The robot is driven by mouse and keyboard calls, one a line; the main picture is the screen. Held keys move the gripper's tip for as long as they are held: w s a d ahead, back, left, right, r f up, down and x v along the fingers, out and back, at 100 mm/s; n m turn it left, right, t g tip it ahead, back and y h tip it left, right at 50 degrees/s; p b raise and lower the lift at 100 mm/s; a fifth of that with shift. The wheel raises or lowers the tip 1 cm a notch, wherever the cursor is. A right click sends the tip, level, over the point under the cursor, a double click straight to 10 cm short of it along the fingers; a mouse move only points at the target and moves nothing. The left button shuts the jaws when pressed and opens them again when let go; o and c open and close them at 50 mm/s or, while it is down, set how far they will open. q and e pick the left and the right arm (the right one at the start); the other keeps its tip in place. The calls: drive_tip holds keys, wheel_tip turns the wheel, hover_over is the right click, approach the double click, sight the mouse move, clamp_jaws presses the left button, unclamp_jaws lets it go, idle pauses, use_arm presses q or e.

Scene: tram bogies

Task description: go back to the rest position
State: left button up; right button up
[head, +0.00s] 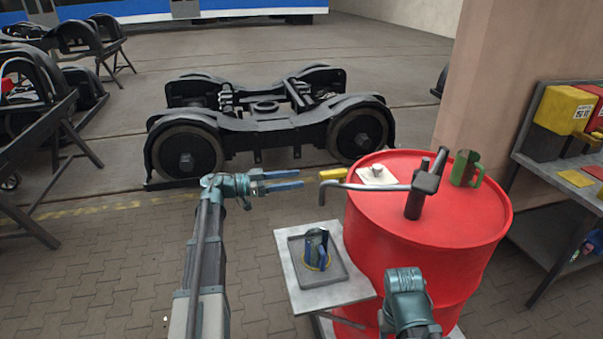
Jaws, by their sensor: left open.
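My left gripper (302,178) reaches in from the left at mid-picture, with its two blue fingers apart and nothing between them. It is in the air, left of the red drum (430,270) and in front of the bogie (265,115). My right arm shows only as a teal joint at the bottom, before the drum; its gripper does not show.
The drum top bears a grey pump with a spout (425,185), a green mug (466,168) and a white pad (377,175). A low stand (288,268) with a tray and a blue object is left of it. A shelf (555,170) and pillar stand right.

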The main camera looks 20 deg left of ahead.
use_arm(q)
drive_tip(key=w+a+r+n+t+y, duration=0.3)
drive_tip(key=w+r+n+t+y, duration=0.3)
drive_tip(key=w+n+t+y, duration=0.4)
drive_tip(key=s+d+f+n+g+y, duration=0.1)
drive_tip(key=s+f+n+g+y, duration=0.2)
drive_tip(key=s+f+g+y, duration=0.5)
drive_tip(key=s+d+f+n+g+y, duration=0.1)
drive_tip(key=s+d+f+n+g, duration=0.15)
drive_tip(key=s+f, duration=0.7)
drive_tip(key=s+d+f+m+g+h, duration=0.4)
drive_tip(key=s+d+f+g, duration=0.6)
drive_tip(key=s+d, duration=0.35)
drive_tip(key=s+d+m+y, duration=0.1)
drive_tip(key=s+d+m, duration=0.3)
drive_tip(key=d, duration=0.5)
drive_tip(key=shift+s+d+f, duration=0.2)
drive_tip(key=shift+s+d, duration=0.05)
drive_tip(key=shift+s, duration=0.55)
